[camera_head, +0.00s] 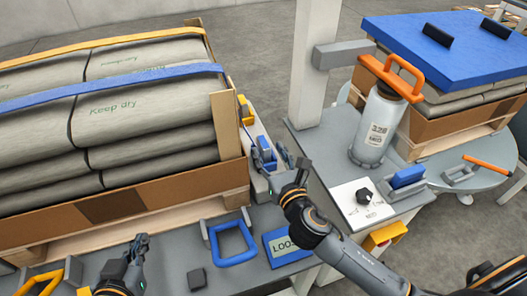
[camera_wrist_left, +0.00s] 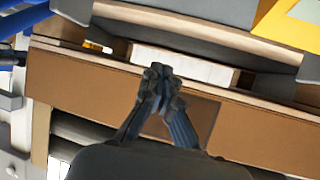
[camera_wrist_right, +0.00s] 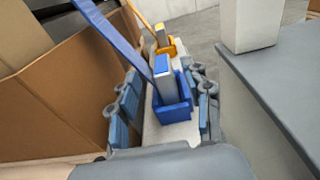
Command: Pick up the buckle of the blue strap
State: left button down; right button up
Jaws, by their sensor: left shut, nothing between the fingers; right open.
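The blue strap (camera_head: 110,86) runs over the stacked grey bags and also shows in the right wrist view (camera_wrist_right: 112,38). Its buckle (camera_wrist_right: 163,73), a blue block with a grey face, sits upright in a blue holder (camera_wrist_right: 171,110) on a light ledge beside the cardboard wall. My right gripper (camera_head: 278,160) is open, with its fingers on either side of the buckle and holder in the right wrist view (camera_wrist_right: 165,108). I cannot tell whether they touch. My left gripper (camera_head: 128,262) is shut and empty at the lower left, in front of the pallet; it also shows in the left wrist view (camera_wrist_left: 159,85).
A yellow buckle (camera_wrist_right: 164,40) in a yellow holder stands behind the blue one. The cardboard wall (camera_wrist_right: 75,95) is close on the left. A blue handle (camera_head: 232,243) and a blue-framed sign (camera_head: 287,246) are in front. A grey canister (camera_head: 378,128) stands at right.

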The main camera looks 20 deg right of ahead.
aim_at(263, 142)
pick_arm(q)
jog(key=w+r+t, duration=0.1)
jog(key=r, duration=0.1)
jog(key=w+d+r+t+b, duration=0.1)
jog(key=r, duration=0.1)
jog(key=r+t+h, duration=0.1)
jog(key=r+t, duration=0.1)
jog(key=shift+w+d+r+b, duration=0.15)
jog(key=shift+w+d+b, duration=0.2)
jog(key=shift+w, duration=0.05)
pick_arm(e)
jog(key=w, duration=0.4)
jog(key=shift+w+f, duration=0.3)
jog(key=shift+f, duration=0.05)
pick_arm(q)
jog(key=shift+d+r+t, duration=0.1)
jog(key=shift+r+t, duration=0.3)
jog(key=shift+r, duration=0.2)
pick_arm(e)
jog(key=shift+w, duration=0.35)
grip_shut()
